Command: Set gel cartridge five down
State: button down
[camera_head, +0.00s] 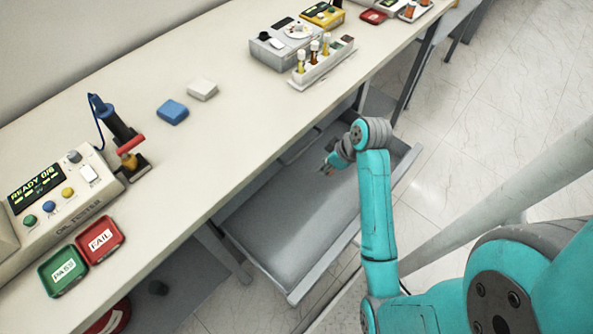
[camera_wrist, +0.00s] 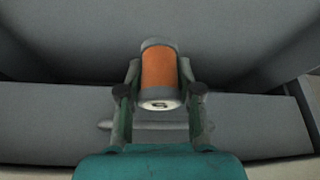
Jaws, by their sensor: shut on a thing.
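My gripper (camera_wrist: 160,92) is shut on an orange cartridge (camera_wrist: 159,68) with grey ends. The near end face carries a dark mark that looks like a 5, seen upside down or sideways. In the head view my gripper (camera_head: 328,168) is small, over the open grey drawer (camera_head: 275,245) under the bench. The cartridge is too small to make out clearly there. In the wrist view the grey drawer surfaces (camera_wrist: 250,120) lie around and below the cartridge. I cannot tell whether the cartridge touches the drawer floor.
The bench (camera_head: 230,120) runs along above the drawer. The drawer looks otherwise empty.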

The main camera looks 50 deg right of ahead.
send_near(299, 177)
jog(key=s+f, duration=0.3)
jog(key=s+d+f, duration=0.1)
jog(key=s+f, duration=0.1)
jog(key=shift+s, duration=0.15)
jog(key=w, duration=0.3)
jog(key=shift+a+r, duration=0.2)
jog(key=shift+a, duration=0.1)
jog(key=shift+w+a, duration=0.15)
jog(key=shift+w, duration=0.55)
jog(key=w, duration=0.3)
jog(key=shift+w+a, duration=0.25)
jog(key=shift+a, duration=0.15)
jog(key=shift+f, duration=0.65)
jog(key=c, duration=0.8)
grip_release()
jog(key=shift+f, duration=0.1)
